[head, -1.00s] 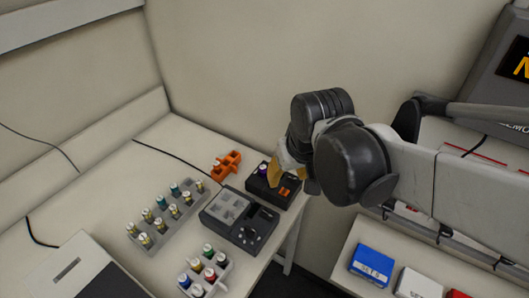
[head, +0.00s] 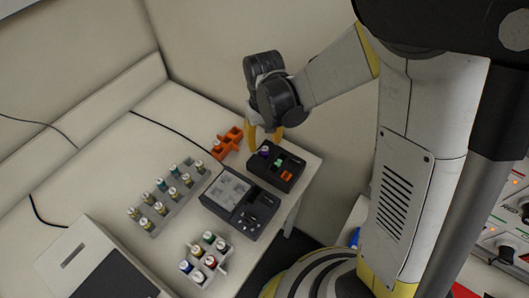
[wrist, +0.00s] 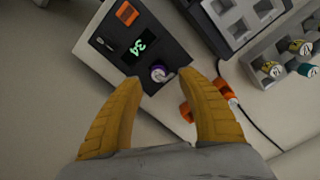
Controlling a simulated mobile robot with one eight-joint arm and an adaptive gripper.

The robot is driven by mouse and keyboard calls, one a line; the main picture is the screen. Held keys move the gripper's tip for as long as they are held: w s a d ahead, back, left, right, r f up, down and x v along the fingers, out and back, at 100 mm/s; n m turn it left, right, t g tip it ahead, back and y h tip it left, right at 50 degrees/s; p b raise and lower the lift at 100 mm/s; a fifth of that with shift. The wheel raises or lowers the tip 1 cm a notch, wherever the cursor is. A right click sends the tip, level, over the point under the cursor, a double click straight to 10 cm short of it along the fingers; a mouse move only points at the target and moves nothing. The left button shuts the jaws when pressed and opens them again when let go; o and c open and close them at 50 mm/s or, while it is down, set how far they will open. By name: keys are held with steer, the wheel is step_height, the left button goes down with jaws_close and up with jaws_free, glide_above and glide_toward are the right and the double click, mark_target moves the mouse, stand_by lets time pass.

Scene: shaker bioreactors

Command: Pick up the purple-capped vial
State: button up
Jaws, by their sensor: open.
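The purple-capped vial (head: 264,151) stands in a black device with a lit green display (head: 279,165) at the table's right end. In the wrist view the vial (wrist: 158,73) shows its round top, with a purple ring, just beyond and between the fingertips. My gripper (head: 265,140) is open, its two yellow fingers pointing down above the back edge of the device. The vial's lower part is hidden in the device.
An orange rack (head: 227,143) stands close left of the device. A grey-and-black instrument (head: 214,204) sits in front of it. A grey rack (head: 181,207) with several vials and a smaller rack (head: 222,252) stand further left and front. Bare table lies behind the racks.

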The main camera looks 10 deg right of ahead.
mark_target(265, 148)
step_height(265, 148, down, 5)
steer(key=shift+d+f+b, duration=0.1)
steer(key=shift+d+b, duration=0.05)
steer(key=shift+b, duration=0.6)
steer(key=c, duration=1)
steer(key=shift+r, duration=0.25)
step_height(265, 148, up, 4)
steer(key=shift+d+r+p, duration=0.15)
steer(key=shift+r+p, duration=0.1)
steer(key=shift+p, duration=0.55)
steer(key=s+d+r, duration=0.1)
steer(key=d+r, duration=0.1)
steer(key=d, duration=0.1)
steer(key=s+d+r+p, duration=0.1)
steer(key=s+d+r, duration=0.1)
steer(key=d, duration=0.1)
steer(key=s+d+r+p, duration=0.1)
steer(key=s+d+r, duration=0.1)
steer(key=d, duration=0.2)
steer(key=shift+s+r, duration=0.15)
steer(key=shift+s, duration=0.05)
